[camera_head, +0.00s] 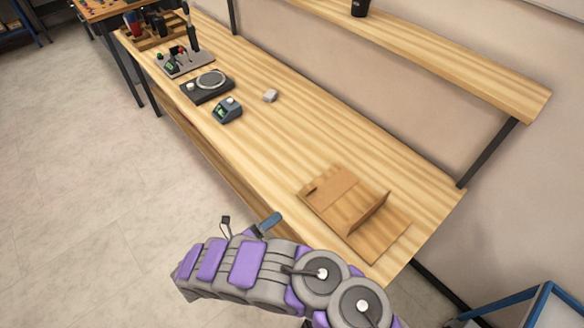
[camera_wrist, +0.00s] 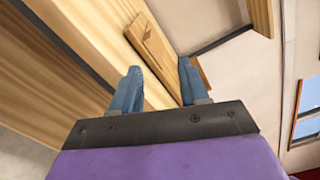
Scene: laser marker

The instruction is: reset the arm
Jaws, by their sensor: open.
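My arm reaches across the bottom of the head view, with purple and grey links. My gripper's blue finger (camera_head: 270,221) shows near the front edge of the wooden workbench (camera_head: 300,142). In the wrist view my gripper (camera_wrist: 158,68) has two blue fingers spread apart with nothing held between them. A flat wooden fixture with an upright divider (camera_head: 340,197) lies on the bench's near right end, apart from the gripper. Wooden pieces also show beyond the fingers in the wrist view (camera_wrist: 150,45).
A small pale block (camera_head: 270,96), a blue-grey device (camera_head: 227,109), a black unit with a round plate (camera_head: 207,86) and a grey control stand (camera_head: 186,61) sit on the bench's far half. A wall shelf (camera_head: 440,62) runs above. Blue metal framing (camera_head: 535,305) stands lower right. Left floor is clear.

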